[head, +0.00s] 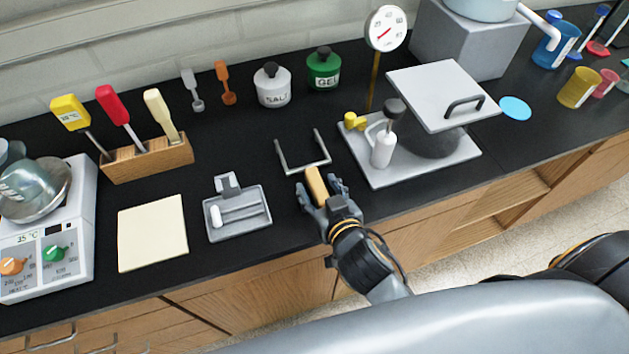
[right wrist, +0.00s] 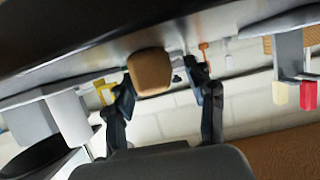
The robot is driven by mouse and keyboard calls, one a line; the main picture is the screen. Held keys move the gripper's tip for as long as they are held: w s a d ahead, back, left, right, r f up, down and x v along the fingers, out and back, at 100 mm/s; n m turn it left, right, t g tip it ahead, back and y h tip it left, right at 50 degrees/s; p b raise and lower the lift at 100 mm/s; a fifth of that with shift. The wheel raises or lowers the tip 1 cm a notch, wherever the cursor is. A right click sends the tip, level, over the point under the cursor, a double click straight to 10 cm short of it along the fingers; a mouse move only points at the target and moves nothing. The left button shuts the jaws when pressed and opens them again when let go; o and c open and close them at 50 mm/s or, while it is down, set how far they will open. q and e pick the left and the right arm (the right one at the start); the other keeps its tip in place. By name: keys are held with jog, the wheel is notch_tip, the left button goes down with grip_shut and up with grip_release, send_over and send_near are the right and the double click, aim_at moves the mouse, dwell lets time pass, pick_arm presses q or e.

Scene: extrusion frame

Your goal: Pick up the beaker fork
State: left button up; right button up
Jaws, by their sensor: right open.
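The beaker fork (head: 303,155) lies on the black bench top, its two metal prongs pointing to the back wall and its wooden handle toward me. My right gripper (head: 318,187) is open, with one finger on each side of the handle. In the right wrist view the rounded end of the beaker fork's handle (right wrist: 150,72) shows between the two open fingers of my right gripper (right wrist: 161,94), with some gap on both sides. My left gripper is not in view.
A grey tray (head: 262,229) with a white piece sits left of my right gripper. Salt (head: 273,88) and gel (head: 323,70) jars stand behind. The bench's front edge is near.

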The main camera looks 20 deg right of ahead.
aim_at(315, 181)
jog(key=x, duration=0.2)
jog(key=shift+w+f+b, duration=0.2)
jog(key=shift+w+b, duration=0.1)
jog(key=shift+b, duration=0.05)
jog(key=shift+w, duration=0.25)
jog(key=shift+s, duration=0.1)
jog(key=shift+c, duration=0.4)
grip_shut()
